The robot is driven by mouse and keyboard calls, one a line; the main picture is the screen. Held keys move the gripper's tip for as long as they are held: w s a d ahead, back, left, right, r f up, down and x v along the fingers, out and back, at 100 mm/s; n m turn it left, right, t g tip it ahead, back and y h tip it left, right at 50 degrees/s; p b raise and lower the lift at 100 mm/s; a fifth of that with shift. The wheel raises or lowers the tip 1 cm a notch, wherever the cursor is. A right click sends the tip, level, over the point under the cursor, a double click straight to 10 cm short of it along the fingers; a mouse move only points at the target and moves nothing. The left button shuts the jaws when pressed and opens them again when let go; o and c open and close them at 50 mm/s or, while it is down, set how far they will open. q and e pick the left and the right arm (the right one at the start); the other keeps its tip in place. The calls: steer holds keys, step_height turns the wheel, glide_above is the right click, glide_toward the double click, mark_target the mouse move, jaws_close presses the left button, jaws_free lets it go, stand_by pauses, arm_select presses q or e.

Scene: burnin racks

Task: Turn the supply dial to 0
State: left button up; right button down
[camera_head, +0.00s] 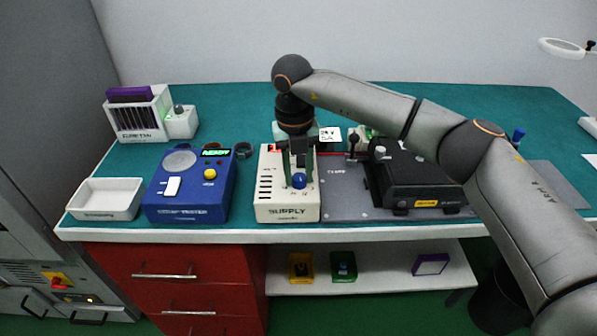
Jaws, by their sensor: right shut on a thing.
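The supply (287,212) is a cream box labelled SUPPLY near the table's front edge, with dark vent slots on its left side. Its dial (299,181) is a blue knob on the top face. My right gripper (298,172) points down over the supply and is shut on the dial. The gripper and wrist hide part of the top face. The dial's markings are too small to read, so its setting cannot be told. My left gripper is not in view.
Left of the supply stand a blue tester (190,205), a white tray (104,199) and a rack of dark cards (137,113). Close on the right, a black fixture (420,185) sits on a grey plate (343,205). My right arm spans above it.

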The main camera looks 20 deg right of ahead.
mark_target(301, 179)
steer(key=n, duration=0.4)
steer(key=shift+n, duration=0.3)
steer(key=n, duration=0.4)
steer(key=shift+n+b, duration=0.3)
steer(key=shift+b, duration=0.1)
steer(key=n, duration=0.5)
steer(key=shift+d+t, duration=0.1)
steer(key=shift+t, duration=0.2)
steer(key=shift+n+y+b, duration=0.3)
steer(key=shift+n, duration=1.8)
steer(key=c, duration=0.5)
jaws_free()
steer(key=r, duration=1.2)
steer(key=shift+s+r, duration=0.3)
steer(key=shift+s, duration=0.05)
